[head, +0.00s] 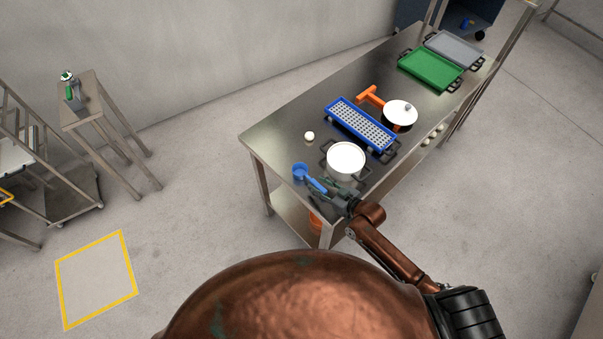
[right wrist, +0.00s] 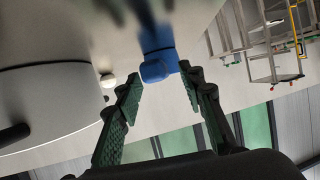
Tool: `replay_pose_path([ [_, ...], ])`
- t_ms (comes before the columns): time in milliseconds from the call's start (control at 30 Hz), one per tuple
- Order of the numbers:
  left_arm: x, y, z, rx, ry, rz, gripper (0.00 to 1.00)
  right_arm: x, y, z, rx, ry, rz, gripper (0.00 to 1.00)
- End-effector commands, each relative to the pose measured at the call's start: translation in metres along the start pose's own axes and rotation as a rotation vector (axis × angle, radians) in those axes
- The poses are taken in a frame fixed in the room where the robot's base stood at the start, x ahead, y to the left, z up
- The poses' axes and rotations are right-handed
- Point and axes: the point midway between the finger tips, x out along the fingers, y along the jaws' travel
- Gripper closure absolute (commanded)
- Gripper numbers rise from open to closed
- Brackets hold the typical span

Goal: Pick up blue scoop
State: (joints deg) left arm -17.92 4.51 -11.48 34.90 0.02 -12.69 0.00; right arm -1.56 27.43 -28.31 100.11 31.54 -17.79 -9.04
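The blue scoop (head: 299,171) lies near the front-left corner of the steel table, its handle pointing toward my right gripper (head: 318,190). In the right wrist view the scoop (right wrist: 158,62) shows just past and between the spread fingertips of my right gripper (right wrist: 158,76). The gripper is open, with a finger on each side of the scoop's near end. I cannot tell whether a finger touches it. The left gripper is not in view.
A white pot (head: 346,157) stands close right of the scoop, and a small white ball (head: 309,136) lies behind. A blue perforated tray (head: 330,102), a lidded pan (head: 399,113) and a green tray (head: 431,70) stand farther back. The table's left edge is near.

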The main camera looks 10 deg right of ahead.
Motion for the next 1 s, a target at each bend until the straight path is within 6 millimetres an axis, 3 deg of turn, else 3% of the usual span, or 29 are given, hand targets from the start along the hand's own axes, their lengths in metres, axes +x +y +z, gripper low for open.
replay_pose_path([
  [200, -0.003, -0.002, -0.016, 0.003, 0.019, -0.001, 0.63, 0.026, 0.0, 0.0, -0.002, 0.001, 0.0, 0.64],
  [467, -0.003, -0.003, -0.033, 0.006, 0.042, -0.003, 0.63, 0.029, -0.002, 0.0, -0.003, 0.002, -0.003, 0.64],
  [1000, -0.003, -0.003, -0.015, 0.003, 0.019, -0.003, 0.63, 0.029, -0.002, 0.0, -0.004, 0.001, -0.003, 1.0],
])
